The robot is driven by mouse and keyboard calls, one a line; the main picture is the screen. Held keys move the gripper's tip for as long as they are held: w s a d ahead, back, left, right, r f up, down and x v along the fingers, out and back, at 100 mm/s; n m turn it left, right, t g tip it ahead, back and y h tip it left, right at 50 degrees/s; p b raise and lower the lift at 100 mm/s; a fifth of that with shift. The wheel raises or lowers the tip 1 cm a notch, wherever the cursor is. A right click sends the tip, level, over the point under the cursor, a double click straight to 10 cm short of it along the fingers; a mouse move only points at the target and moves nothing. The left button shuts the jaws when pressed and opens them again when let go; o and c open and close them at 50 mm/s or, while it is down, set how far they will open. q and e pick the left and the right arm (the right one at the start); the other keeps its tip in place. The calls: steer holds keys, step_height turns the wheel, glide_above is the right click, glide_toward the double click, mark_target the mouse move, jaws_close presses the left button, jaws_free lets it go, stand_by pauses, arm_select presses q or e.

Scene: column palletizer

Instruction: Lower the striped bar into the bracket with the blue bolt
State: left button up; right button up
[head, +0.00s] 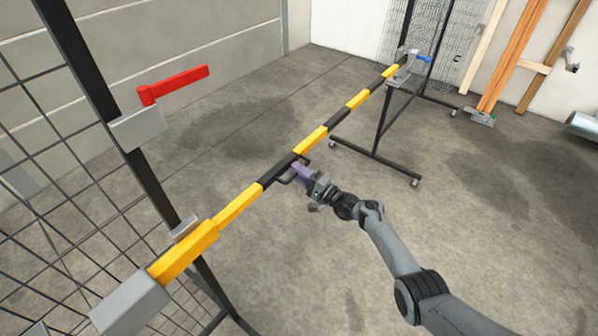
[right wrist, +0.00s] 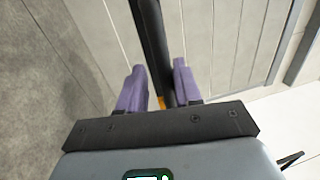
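The striped bar (head: 313,140), yellow and black, runs from the lower left to the upper right in the head view. Its far end meets the bracket with the blue bolt (head: 408,70); whether it is seated there is too small to tell. The blue bolt (head: 424,59) points right. My right gripper (head: 300,172) is at this handle, purple fingers toward the bar. In the right wrist view its fingers (right wrist: 160,85) stand apart with a black length of the bar (right wrist: 148,30) showing between them; contact is unclear. My left gripper is out of view.
A grey block (head: 130,303) is at the bar's near end. A black stand (head: 376,152) carries the far bracket. Boards lean at the right wall.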

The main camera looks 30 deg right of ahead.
steer(key=shift+o, duration=0.2)
steer(key=shift+s, duration=0.1)
steer(key=shift+s+d+f, duration=0.1)
steer(key=shift+s, duration=0.3)
steer(key=p+v, duration=0.2)
steer(key=v, duration=0.7)
steer(key=shift+s+d, duration=0.2)
steer(key=shift+s, duration=0.15)
steer(key=shift+f, duration=0.15)
